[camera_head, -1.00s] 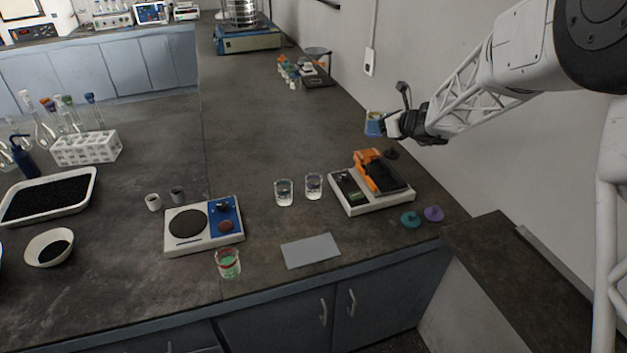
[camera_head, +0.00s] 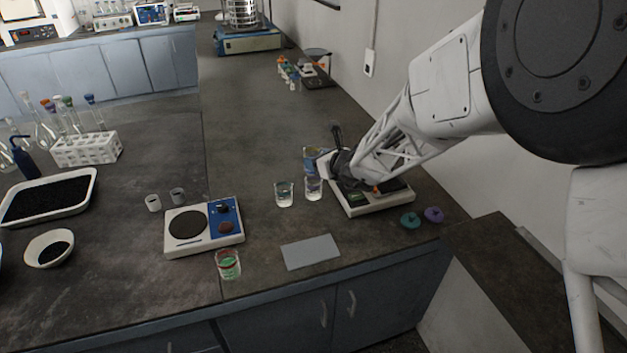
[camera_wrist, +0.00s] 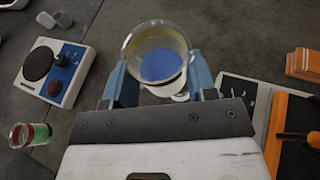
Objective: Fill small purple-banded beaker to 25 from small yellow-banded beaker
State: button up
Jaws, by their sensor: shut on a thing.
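My gripper (camera_head: 322,164) is shut on a small beaker with a yellow band and blue liquid (camera_head: 312,152). In the wrist view the held beaker (camera_wrist: 160,55) sits between the blue fingers, its round mouth and blue liquid showing. It is held in the air above and behind two small clear beakers on the bench, a left one (camera_head: 284,194) and a right one (camera_head: 313,188). I cannot make out the band colours of these two, so I cannot tell which is purple-banded. A beaker with a red band and green liquid (camera_head: 228,264) stands at the front.
A hotplate (camera_head: 184,246) stands left of the clear beakers. A grey mat (camera_head: 311,251) lies in front. A black-and-white device (camera_head: 368,208) stands to the right, partly behind my arm. Teal (camera_head: 410,220) and purple (camera_head: 434,214) knobbed pieces lie beside it.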

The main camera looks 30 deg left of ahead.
aim_at(311, 173)
jog(key=s+a+f, duration=0.3)
jog(key=s, duration=0.4)
jog(key=shift+s+a+f, duration=0.2)
jog(key=shift+s+f, duration=0.05)
jog(key=shift+f, duration=0.1)
jog(key=shift+w, duration=0.1)
jog(key=shift+w+d+f+m+g+y, duration=0.1)
jog(key=shift+w+d+m+g, duration=0.15)
jog(key=shift+w+m+g, duration=0.5)
jog(key=shift+w+d+f+m+g+y, duration=0.1)
jog(key=shift+w+d+m+g, duration=0.3)
jog(key=shift+w+m, duration=0.55)
jog(key=shift+w+d+f+m+g+y, duration=0.1)
jog(key=shift+w+d+m+g, duration=0.05)
jog(key=shift+w+m+g, duration=0.7)
jog(key=shift+w, duration=0.15)
jog(key=shift+w+f, duration=0.1)
jog(key=shift+w+r+m, duration=0.25)
jog(key=shift+r+m, duration=0.05)
jog(key=shift+m, duration=0.25)
dwell(0.8)
jog(key=shift+w+f+m+g+y, duration=0.1)
jog(key=shift+f+m+g+y, duration=0.3)
jog(key=shift+f+m+g, duration=0.15)
dwell(2.2)
